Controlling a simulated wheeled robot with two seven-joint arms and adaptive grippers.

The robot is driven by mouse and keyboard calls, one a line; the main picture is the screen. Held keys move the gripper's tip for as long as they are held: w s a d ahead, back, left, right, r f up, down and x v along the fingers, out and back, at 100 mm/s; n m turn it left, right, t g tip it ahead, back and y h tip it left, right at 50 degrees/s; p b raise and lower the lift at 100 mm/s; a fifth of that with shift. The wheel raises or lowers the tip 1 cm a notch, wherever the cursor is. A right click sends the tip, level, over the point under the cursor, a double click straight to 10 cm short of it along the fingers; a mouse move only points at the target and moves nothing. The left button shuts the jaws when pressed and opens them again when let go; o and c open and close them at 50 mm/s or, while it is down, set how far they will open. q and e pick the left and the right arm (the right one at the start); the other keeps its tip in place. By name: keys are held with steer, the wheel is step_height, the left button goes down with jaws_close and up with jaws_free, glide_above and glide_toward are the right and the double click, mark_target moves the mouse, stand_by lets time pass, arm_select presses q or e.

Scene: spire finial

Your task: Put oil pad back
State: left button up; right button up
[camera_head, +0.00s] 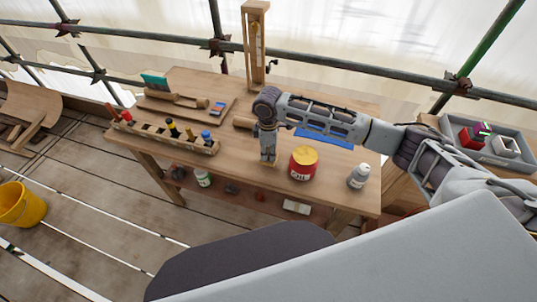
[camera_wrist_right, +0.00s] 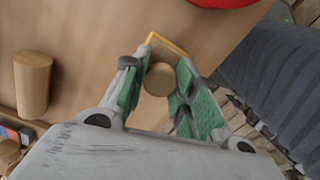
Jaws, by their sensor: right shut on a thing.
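My right gripper (camera_head: 268,158) points down over the front part of the wooden workbench (camera_head: 340,190), left of the red oil tin (camera_head: 303,170) with a yellow top. In the right wrist view, the fingers (camera_wrist_right: 158,85) are shut on the round wooden knob of the oil pad (camera_wrist_right: 160,78). A yellow-tan edge of the pad's block (camera_wrist_right: 168,45) shows beyond the knob, at the bench surface; I cannot tell whether it touches. The tin's red side (camera_wrist_right: 222,2) shows at the top edge of that view. My left gripper is not in view.
A white bottle (camera_head: 358,176) stands right of the tin. A wooden rack of coloured-handled tools (camera_head: 165,138) lies along the left front edge. A wooden cylinder (camera_wrist_right: 33,83) is left of the gripper. A blue strip (camera_head: 325,138) lies behind the tin. A grey tray (camera_head: 490,140) is far right.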

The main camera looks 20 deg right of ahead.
mark_target(268, 151)
steer(key=shift+f, duration=1.2)
steer(key=o, duration=0.9)
steer(key=shift+f, duration=0.1)
steer(key=shift+r, duration=6.15)
